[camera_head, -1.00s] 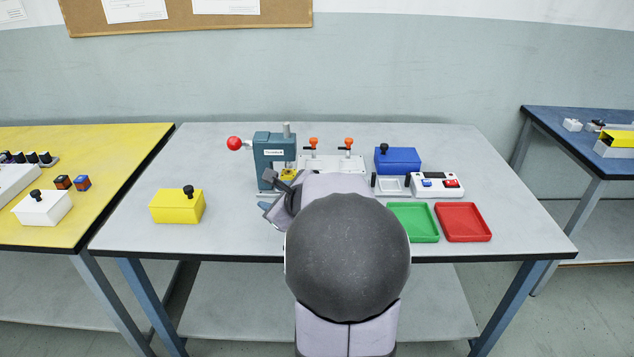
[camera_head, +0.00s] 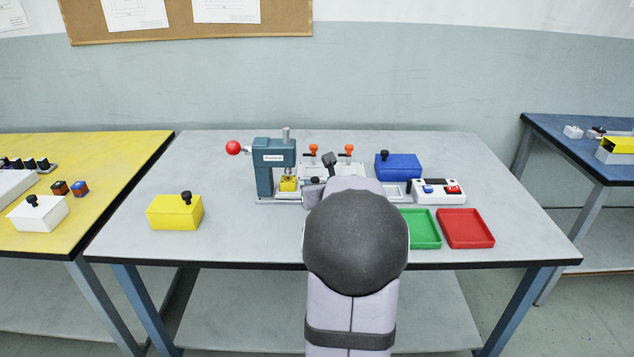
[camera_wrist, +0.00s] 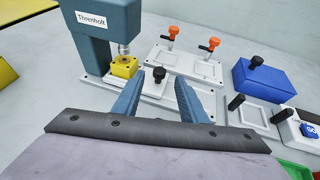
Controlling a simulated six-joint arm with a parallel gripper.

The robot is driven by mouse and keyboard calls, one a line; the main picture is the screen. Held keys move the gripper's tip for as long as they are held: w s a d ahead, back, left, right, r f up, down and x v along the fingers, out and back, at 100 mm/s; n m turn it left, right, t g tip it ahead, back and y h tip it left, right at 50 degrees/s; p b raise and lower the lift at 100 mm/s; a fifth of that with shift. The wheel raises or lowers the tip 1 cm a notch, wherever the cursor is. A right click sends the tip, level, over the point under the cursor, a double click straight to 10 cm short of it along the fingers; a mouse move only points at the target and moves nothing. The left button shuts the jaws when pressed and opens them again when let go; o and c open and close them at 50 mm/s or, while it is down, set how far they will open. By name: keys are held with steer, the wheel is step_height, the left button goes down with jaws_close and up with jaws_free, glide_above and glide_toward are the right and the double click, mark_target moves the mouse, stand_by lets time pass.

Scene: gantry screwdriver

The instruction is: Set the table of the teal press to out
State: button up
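The teal press (camera_head: 273,153) stands at the back left of the grey table, with a red ball on its lever at the left. In the wrist view its body (camera_wrist: 105,40) carries a label reading "Threnholt". A yellow block (camera_wrist: 124,66) sits under its ram on the pale press base (camera_wrist: 97,88). A black knob (camera_wrist: 159,73) stands on the press table's right side. My gripper (camera_wrist: 160,82) is open, its two blue-grey fingers apart. The knob appears between and just beyond the fingertips; contact cannot be told. In the head view my arm hides most of the gripper.
Behind the knob is a white fixture (camera_wrist: 183,68) with two orange-topped clamps. To the right are a blue box (camera_head: 398,161), a white button box (camera_head: 438,197), a green tray (camera_head: 424,242) and a red tray (camera_head: 466,229). A yellow box (camera_head: 175,213) stands left; the table between is clear.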

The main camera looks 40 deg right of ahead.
mark_target(316, 179)
steer(key=shift+x, duration=2.15)
jaws_close()
